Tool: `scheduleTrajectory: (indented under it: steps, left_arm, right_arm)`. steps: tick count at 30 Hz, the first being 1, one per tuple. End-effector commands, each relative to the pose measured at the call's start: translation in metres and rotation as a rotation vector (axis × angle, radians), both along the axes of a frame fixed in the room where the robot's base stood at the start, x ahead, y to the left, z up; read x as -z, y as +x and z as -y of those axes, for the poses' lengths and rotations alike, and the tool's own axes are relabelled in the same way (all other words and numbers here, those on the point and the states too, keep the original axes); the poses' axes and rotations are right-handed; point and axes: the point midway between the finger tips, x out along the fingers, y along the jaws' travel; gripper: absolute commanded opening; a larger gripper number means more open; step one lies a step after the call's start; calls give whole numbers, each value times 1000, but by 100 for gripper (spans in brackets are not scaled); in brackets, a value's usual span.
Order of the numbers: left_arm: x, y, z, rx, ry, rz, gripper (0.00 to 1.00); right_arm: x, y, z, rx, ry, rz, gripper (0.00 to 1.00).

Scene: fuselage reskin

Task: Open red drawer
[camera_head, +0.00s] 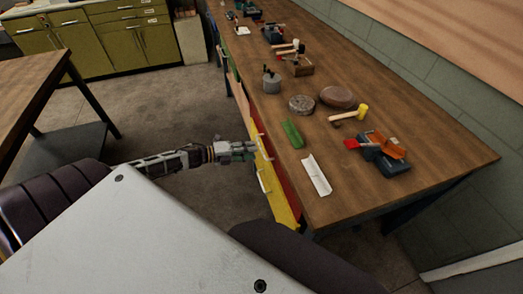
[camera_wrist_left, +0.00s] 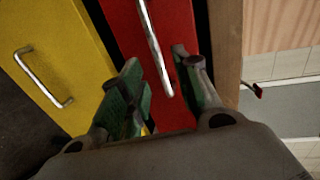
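The red drawer (camera_wrist_left: 117,18) has a long silver bar handle (camera_wrist_left: 153,36). In the head view a strip of the red drawer (camera_head: 284,186) shows just below the tabletop edge. My left gripper (camera_wrist_left: 157,62) is open, with one green-padded finger on each side of the handle's lower part. I cannot tell whether either finger touches the handle. In the head view my left gripper (camera_head: 262,149) is at the bench front. My right gripper is not in view.
A yellow drawer (camera_wrist_left: 60,45) with its own silver handle (camera_wrist_left: 42,78) lies beside the red one. The wooden workbench (camera_head: 400,212) carries a green piece (camera_head: 292,133), a white channel piece (camera_head: 316,175), a mallet (camera_head: 349,115) and other tools. Open floor (camera_head: 170,105) lies left of the bench.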

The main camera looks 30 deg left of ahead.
Motion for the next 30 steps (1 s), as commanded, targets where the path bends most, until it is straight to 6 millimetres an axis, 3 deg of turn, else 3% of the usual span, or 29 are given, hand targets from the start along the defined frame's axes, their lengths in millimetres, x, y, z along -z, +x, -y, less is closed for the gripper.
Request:
scheduleTrajectory:
  steps: [30]
  left_arm:
    - [12, 41, 35, 0, 1, -1, 32]
  right_arm:
    - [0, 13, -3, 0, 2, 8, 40]
